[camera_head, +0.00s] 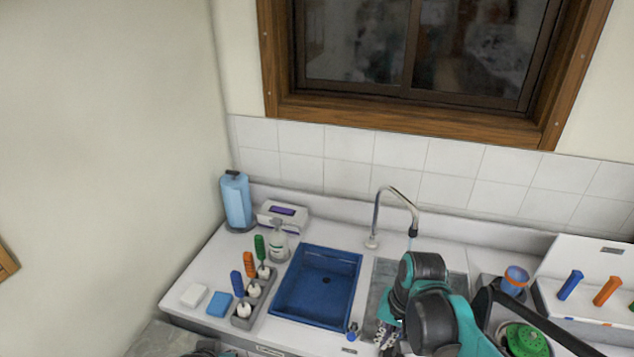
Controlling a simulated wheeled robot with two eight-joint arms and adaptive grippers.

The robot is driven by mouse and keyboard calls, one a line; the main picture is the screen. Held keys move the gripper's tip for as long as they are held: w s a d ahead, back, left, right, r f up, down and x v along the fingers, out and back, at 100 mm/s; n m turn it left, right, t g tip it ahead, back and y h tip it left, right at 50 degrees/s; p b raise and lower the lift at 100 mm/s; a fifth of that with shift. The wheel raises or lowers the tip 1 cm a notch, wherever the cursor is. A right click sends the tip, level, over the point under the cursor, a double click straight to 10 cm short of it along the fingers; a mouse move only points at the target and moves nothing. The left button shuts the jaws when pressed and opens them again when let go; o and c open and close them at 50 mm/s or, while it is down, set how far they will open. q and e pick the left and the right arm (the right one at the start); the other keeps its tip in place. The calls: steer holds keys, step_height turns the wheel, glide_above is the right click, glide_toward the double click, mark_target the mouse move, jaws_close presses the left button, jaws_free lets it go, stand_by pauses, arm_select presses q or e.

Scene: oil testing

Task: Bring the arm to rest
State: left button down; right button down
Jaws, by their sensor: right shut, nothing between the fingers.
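My right arm comes in from the lower right, with its teal and black links in front of the grey sink basin. My right gripper (388,338) points down near the counter's front edge by the sink. It is small and partly covered by the arm, and it is shut with nothing in it. A sliver of teal and dark parts at the bottom edge, left of centre, seems to be my left arm. My left gripper does not show.
A blue tray (289,300) lies left of the grey sink (384,272) and curved faucet (378,212). A grey holder (242,323) with several coloured-handled tools stands further left. A blue cup (514,281), green item (525,341) and white rack (568,303) stand right.

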steer(key=s+d+f+n+t+b, duration=0.1)
steer(key=s+f+n+t+b, duration=0.1)
steer(key=f+b, duration=0.3)
steer(key=s+d+f+n+t+h+b, duration=0.1)
steer(key=s+f+t+b, duration=0.3)
steer(key=b, duration=0.5)
steer(key=shift+s+d+f+n, duration=0.5)
steer(key=shift+f+n, duration=0.1)
steer(key=shift+f, duration=0.3)
steer(key=shift+d, duration=0.1)
stand_by(2.4)
